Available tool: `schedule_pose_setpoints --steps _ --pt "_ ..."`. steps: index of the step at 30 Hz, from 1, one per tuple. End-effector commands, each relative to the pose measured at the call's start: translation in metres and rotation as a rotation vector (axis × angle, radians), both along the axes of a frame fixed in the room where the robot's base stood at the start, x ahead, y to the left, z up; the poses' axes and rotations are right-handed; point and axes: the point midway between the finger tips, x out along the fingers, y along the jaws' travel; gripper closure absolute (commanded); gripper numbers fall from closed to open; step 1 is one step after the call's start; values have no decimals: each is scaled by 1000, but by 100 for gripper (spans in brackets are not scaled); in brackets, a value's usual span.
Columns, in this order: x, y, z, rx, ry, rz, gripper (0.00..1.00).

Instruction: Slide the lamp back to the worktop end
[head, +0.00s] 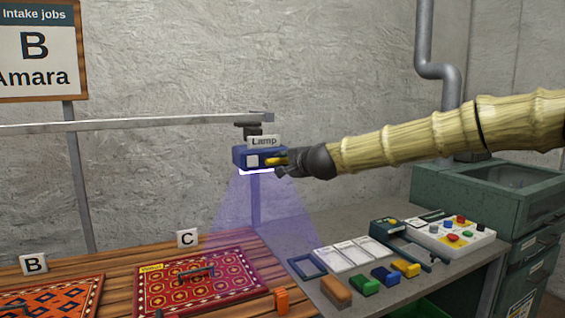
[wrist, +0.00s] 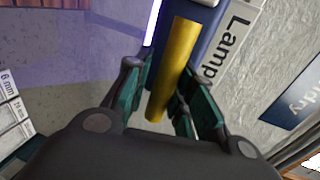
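The blue lamp (head: 241,157), with a white "Lamp" label, hangs from a carriage near the right end of the grey rail (head: 130,124). Its purple light cone falls where the wooden table meets the grey worktop (head: 335,278). A yellow handle (head: 275,161) sticks out of the lamp; it also shows in the wrist view (wrist: 172,70). My gripper (head: 287,163) is at the handle, to the lamp's right. In the wrist view, my fingers (wrist: 168,85) stand apart on both sides of the handle, with a gap on the left side. Contact on the right side is unclear.
Rug C (head: 240,264) and rug B (head: 85,290) lie on the wooden table (head: 125,262). The worktop holds white cards (head: 350,254), coloured blocks (head: 385,275) and a button panel (head: 450,232). A green cabinet (head: 475,190) stands at the right.

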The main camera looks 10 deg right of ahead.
Motion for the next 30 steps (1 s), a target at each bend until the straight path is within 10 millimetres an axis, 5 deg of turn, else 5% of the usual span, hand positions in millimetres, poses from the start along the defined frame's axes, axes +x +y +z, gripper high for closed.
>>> schedule_pose_setpoints --steps 14,30 --pt "-6 1 6 2 -5 2 65" --pt "-81 -24 23 2 -6 3 65"
